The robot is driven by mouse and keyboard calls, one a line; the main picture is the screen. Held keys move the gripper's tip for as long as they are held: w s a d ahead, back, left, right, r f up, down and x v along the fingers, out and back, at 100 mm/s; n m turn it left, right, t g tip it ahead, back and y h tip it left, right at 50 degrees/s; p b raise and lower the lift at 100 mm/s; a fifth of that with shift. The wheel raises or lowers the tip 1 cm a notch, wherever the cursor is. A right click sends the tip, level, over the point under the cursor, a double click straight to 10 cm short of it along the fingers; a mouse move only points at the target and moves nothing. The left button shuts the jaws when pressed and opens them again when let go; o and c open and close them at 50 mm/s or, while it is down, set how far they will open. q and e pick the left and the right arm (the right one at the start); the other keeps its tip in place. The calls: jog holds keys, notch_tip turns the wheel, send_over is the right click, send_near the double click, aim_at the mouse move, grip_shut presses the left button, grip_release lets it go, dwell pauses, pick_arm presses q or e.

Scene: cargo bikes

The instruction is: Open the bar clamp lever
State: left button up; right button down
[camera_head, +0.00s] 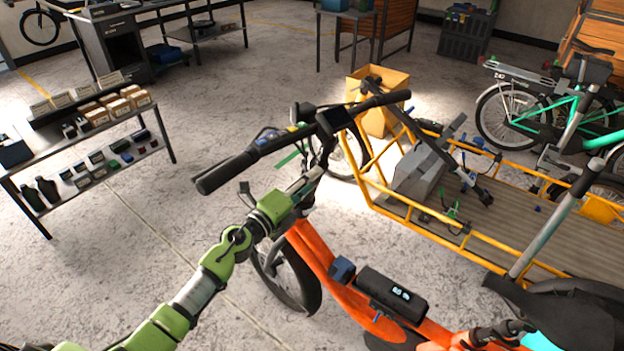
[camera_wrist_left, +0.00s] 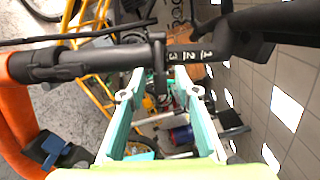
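The bar clamp is on the dark steering stem (camera_wrist_left: 95,62) of the orange cargo bike (camera_head: 335,275); the stem has marks 1, 2, 3. A small black part, apparently the clamp lever (camera_wrist_left: 150,82), hangs below the stem in the left wrist view, between my fingers. My left gripper (camera_head: 298,190) is at the stem below the handlebar (camera_head: 268,143). Its two teal fingers are spread apart in the left wrist view (camera_wrist_left: 160,92), one on each side of the lever. I cannot tell whether either finger touches it. In the head view the lever is hidden. My right gripper is not in view.
A yellow-framed cargo bed (camera_head: 480,237) with tools and a grey box lies right of the handlebar. A shelf with boxes (camera_head: 80,120) stands at the left. A teal bike (camera_head: 555,110) is at the back right. The floor between shelf and bike is clear.

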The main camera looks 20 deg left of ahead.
pick_arm(q)
jog(key=shift+w+d, duration=0.1)
jog(key=shift+w, duration=0.2)
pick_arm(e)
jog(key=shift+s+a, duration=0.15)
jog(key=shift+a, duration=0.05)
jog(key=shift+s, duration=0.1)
pick_arm(q)
grip_shut()
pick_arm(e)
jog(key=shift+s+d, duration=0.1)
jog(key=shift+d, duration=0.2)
